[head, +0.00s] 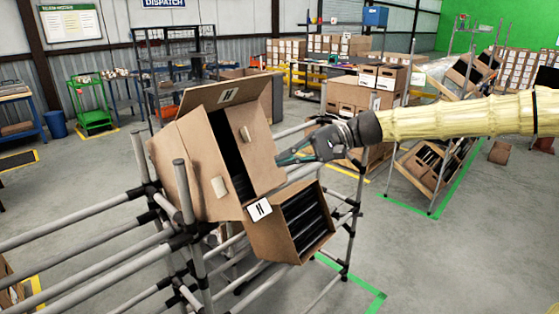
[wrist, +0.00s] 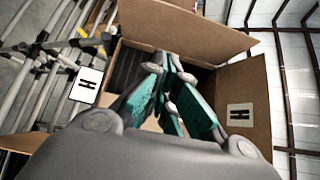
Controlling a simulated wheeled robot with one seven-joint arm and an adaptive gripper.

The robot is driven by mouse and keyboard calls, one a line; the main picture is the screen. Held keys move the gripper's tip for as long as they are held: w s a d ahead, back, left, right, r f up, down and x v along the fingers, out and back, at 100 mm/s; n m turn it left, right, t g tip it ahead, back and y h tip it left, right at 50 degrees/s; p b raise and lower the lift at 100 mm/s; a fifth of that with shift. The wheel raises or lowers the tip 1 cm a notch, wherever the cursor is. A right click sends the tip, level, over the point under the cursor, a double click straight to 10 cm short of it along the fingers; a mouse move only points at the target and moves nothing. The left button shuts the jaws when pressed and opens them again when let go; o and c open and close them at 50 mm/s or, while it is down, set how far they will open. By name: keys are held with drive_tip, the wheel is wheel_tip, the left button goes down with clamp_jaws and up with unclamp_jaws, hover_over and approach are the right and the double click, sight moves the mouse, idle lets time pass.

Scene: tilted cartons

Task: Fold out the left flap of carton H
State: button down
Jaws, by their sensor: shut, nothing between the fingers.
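Carton H (head: 196,172) sits tilted on the pipe rack, its dark opening facing right. A back flap with an H label (head: 228,96) stands up, and it also shows in the wrist view (wrist: 240,88). A broad brown flap (head: 262,158) with a pale tab stands on the opening's right side. A panel with another pale tab (head: 214,160) is on the left. My gripper (head: 281,160) is shut and empty, close to the right flap's outer edge; contact cannot be told. In the wrist view its teal fingers (wrist: 168,62) overlap the carton's opening and hide part of it.
A lower tilted bin (head: 300,232) with black contents and an H placard (head: 259,209) is just below my gripper. Grey rack pipes (head: 90,225) extend left. Another rack of cartons (head: 432,160) stands behind right. Open floor (head: 440,270) lies to the right.

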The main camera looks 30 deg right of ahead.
sight(209, 168)
drive_tip(key=a+f+p, duration=0.2)
drive_tip(key=a+p, duration=0.1)
drive_tip(key=a, duration=0.8)
drive_tip(key=shift+w+a+f+p, duration=0.15)
drive_tip(key=shift+w+f+p, duration=0.05)
drive_tip(key=shift+w+p, duration=0.15)
idle(0.3)
